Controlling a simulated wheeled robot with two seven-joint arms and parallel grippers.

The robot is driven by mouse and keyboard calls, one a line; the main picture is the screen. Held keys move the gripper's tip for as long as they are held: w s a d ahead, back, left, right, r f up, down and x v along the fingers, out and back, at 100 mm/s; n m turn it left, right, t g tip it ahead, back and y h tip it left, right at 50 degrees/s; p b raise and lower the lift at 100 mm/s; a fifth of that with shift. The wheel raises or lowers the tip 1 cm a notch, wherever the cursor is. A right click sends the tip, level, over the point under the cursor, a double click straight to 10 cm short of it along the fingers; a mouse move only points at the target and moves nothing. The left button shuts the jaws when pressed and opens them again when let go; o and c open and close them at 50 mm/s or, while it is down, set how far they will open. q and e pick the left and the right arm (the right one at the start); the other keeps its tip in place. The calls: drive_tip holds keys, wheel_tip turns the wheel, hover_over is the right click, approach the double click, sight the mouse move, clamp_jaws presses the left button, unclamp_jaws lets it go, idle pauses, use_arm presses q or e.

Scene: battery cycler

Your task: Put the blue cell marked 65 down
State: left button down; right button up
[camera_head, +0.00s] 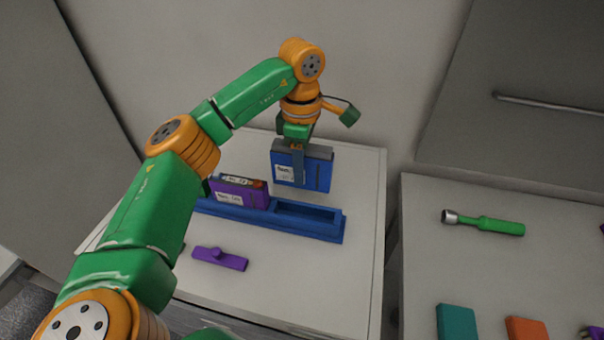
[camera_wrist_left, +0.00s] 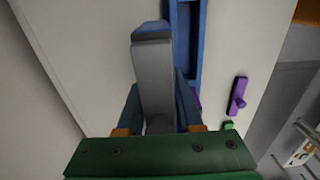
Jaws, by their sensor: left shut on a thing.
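My left gripper (camera_head: 297,150) is shut on a blue cell (camera_head: 318,172) with a grey top and a white label. The number on the label is too small to read. The cell is upright, behind the empty right slot of a long blue tray (camera_head: 290,228). I cannot tell whether its bottom touches the table. In the left wrist view the cell's grey top (camera_wrist_left: 152,75) lies between the fingers of my left gripper (camera_wrist_left: 158,105), and the blue tray (camera_wrist_left: 184,85) runs beside it. My right gripper is not in view.
A purple cell (camera_head: 235,193) stands in the tray's left part. A purple piece with a knob (camera_head: 220,259) lies in front of the tray. On the right-hand table are a green-handled tool (camera_head: 490,225), a teal block (camera_head: 457,322) and an orange block (camera_head: 526,329). The white table (camera_head: 355,200) is clear right of the tray.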

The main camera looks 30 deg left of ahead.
use_arm(q)
drive_tip(key=w+f+p, duration=0.1)
drive_tip(key=w+a+f+p, duration=0.1)
drive_tip(key=f, duration=0.1)
drive_tip(key=shift+w+f, duration=0.3)
drive_tip(key=shift+w, duration=0.1)
wheel_tip(320, 180, down, 3)
drive_tip(key=shift+f, duration=0.1)
drive_tip(key=c, duration=1)
unclamp_jaws()
drive_tip(key=shift+f, duration=0.15)
drive_tip(key=o, duration=0.4)
drive_tip(key=shift+s, duration=0.1)
drive_tip(key=shift+o, duration=0.2)
